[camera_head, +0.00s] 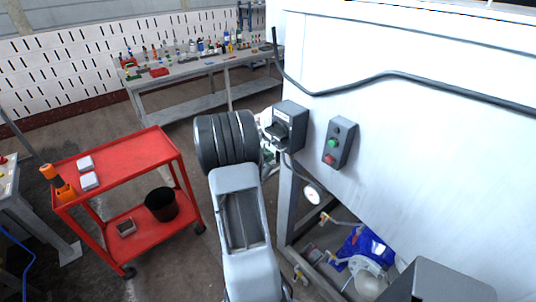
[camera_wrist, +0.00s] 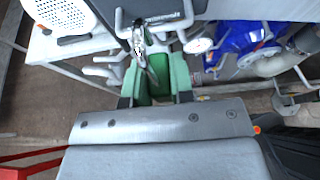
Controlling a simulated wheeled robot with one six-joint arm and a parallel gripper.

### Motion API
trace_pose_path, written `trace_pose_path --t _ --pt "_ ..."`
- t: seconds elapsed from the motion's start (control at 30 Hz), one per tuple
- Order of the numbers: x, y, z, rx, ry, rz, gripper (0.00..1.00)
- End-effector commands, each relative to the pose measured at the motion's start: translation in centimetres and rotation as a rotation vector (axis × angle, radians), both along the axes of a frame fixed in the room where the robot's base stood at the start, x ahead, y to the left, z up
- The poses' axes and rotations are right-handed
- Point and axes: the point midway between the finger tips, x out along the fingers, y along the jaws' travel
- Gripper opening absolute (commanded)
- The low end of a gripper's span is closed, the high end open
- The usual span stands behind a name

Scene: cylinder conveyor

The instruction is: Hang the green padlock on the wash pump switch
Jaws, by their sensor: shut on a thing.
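The green padlock (camera_wrist: 160,77) is between the jaws of my gripper (camera_wrist: 158,90) in the wrist view, and my gripper is shut on it. Bright metal, which looks like its shackle, points up toward the switch, but I cannot tell whether it touches or passes through anything. The wash pump switch, a dark grey box (camera_head: 291,117) with a black handle, is on the corner of the white machine in the head view. In the head view my arm hides most of the gripper and padlock.
A control box (camera_head: 340,144) with green and red buttons is right of the switch. A gauge (camera_head: 312,195) and pipework are below it. A red cart (camera_head: 118,158) is at left, and a cluttered workbench (camera_head: 205,66) stands behind.

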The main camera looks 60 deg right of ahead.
Motion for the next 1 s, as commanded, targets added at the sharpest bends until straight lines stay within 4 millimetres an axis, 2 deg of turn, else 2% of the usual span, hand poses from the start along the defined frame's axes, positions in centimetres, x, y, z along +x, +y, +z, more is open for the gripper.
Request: trace_pose_path --t 1.0 --pt "1.0 3.1 0.0 0.001 0.000 -0.001 0.00"
